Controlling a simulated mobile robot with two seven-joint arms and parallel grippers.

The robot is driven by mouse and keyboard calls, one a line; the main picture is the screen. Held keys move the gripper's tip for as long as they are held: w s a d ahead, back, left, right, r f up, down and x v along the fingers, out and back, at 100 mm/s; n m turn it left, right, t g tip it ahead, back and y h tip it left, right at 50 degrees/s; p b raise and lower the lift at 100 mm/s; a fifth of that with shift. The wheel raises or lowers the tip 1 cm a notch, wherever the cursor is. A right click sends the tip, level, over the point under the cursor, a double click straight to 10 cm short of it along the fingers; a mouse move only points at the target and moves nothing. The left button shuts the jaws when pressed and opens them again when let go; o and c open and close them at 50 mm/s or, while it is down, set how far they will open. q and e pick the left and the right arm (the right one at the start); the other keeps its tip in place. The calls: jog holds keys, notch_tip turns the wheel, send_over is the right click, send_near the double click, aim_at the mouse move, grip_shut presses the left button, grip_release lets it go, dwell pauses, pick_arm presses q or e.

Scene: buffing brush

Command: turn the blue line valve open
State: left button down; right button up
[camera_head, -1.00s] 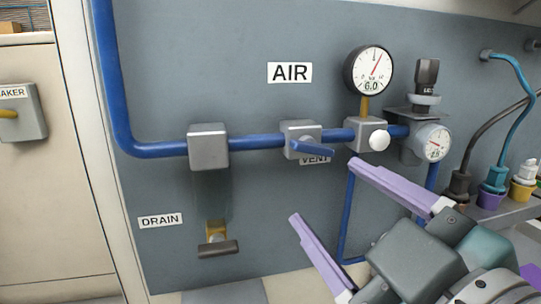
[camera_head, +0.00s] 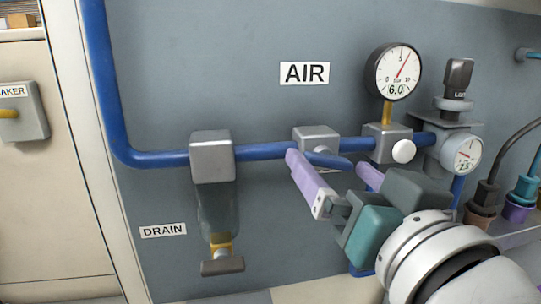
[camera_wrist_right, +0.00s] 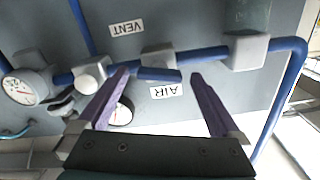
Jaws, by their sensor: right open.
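The blue line valve is a grey block (camera_head: 316,136) on the blue pipe, with a blue lever handle (camera_head: 332,161) in front. The handle points right and slightly down, at a small angle to the pipe. In the right wrist view, the handle (camera_wrist_right: 160,74) lies between the fingertips as seen. My right gripper (camera_head: 327,163) is open, with purple fingers, one near the handle's left end and one near its right end. I cannot tell whether either finger touches it. The VENT label (camera_wrist_right: 127,28) shows in the wrist view. My left gripper is out of view.
Right of the valve are a pressure gauge (camera_head: 396,72), a block with a white knob (camera_head: 403,151) and a smaller gauge (camera_head: 464,155). A filter block (camera_head: 212,157) with a bowl and drain tap (camera_head: 222,263) is to the left.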

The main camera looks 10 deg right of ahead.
jog(key=shift+w, duration=0.5)
jog(key=c, duration=1.3)
jog(key=shift+r+n, duration=0.1)
jog(key=shift+n, duration=0.5)
jog(key=shift+n+p, duration=0.45)
jog(key=shift+n, duration=0.55)
jog(key=o, duration=1.3)
